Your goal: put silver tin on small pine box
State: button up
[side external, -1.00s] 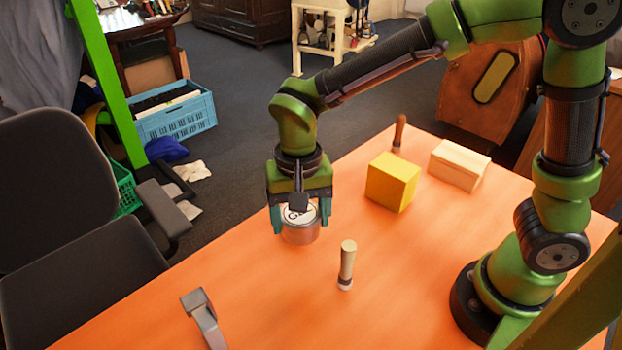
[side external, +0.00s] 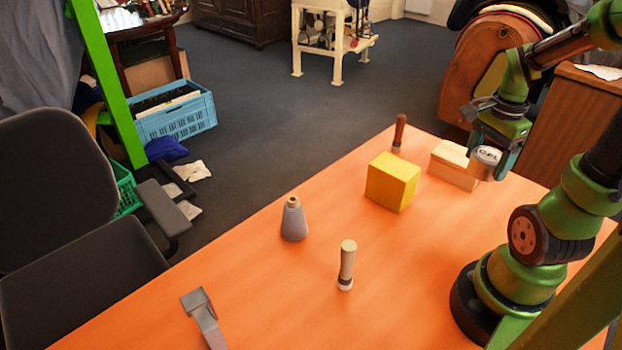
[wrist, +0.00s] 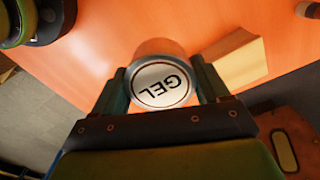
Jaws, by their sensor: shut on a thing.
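The silver tin (side external: 484,166) has a white lid marked GEL. It also shows in the wrist view (wrist: 160,84), lid toward the camera. My gripper (side external: 492,158) is shut on it, one finger on each side, and holds it raised near the table's far right edge. The small pine box (side external: 452,166) lies on the orange table. In the side view the tin overlaps the box's right end. In the wrist view the box (wrist: 236,62) is to the right of the tin, apart from it in the picture. Nothing rests on the visible part of its top.
A yellow block (side external: 392,182) stands left of the pine box, with a brown-handled tool (side external: 399,134) behind. A grey cone (side external: 294,220), a pale-handled tool (side external: 347,266) and a grey metal tool (side external: 203,315) stand farther left and nearer. The orange table (side external: 260,285) is otherwise mostly clear.

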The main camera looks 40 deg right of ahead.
jog(key=shift+s+a+f, duration=0.2)
jog(key=shift+s+f, duration=0.05)
jog(key=shift+s, duration=0.3)
jog(key=shift+w+d+f, duration=0.1)
jog(key=shift+f, duration=0.05)
send_over(461, 155)
jog(key=shift+f, duration=2.5)
jog(key=shift+f, duration=0.15)
